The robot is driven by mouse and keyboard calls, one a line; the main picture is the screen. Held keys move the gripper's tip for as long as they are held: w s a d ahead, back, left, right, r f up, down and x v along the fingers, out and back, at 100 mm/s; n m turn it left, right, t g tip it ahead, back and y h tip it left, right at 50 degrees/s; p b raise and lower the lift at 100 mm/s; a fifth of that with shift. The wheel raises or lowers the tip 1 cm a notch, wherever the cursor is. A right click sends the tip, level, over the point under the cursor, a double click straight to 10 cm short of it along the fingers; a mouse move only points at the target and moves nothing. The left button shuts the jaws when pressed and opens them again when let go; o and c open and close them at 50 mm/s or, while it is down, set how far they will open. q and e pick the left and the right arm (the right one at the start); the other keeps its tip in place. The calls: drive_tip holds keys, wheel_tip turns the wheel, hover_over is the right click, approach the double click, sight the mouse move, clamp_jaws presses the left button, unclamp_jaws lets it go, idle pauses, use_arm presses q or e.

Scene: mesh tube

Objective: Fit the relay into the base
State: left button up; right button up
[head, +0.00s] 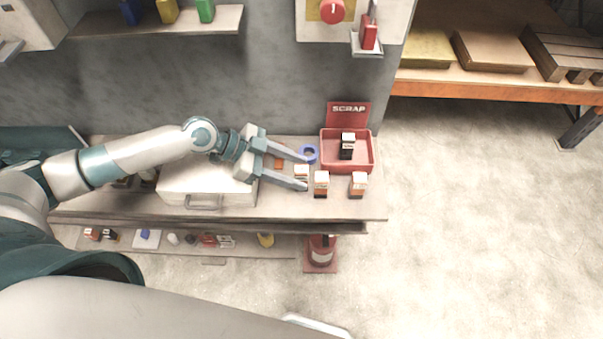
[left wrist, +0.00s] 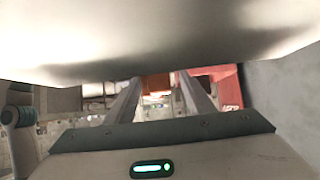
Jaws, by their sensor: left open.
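My left gripper (head: 306,172) reaches in from the left over the bench, its two long fingers spread open. I cannot tell which is the relay or the base. In the left wrist view an orange piece (left wrist: 157,84) shows between the open fingers (left wrist: 160,88). My right gripper is out of view.
A red scrap bin (head: 326,160) holds a black block with a pale top (head: 347,150). A blue ring (head: 309,148) lies beside the bin. A white case (head: 190,185) sits under my left arm. The bench (head: 340,210) ends just right of the bin, with open floor beyond.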

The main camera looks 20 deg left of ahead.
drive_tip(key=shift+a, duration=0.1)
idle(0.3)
use_arm(q)
clamp_jaws()
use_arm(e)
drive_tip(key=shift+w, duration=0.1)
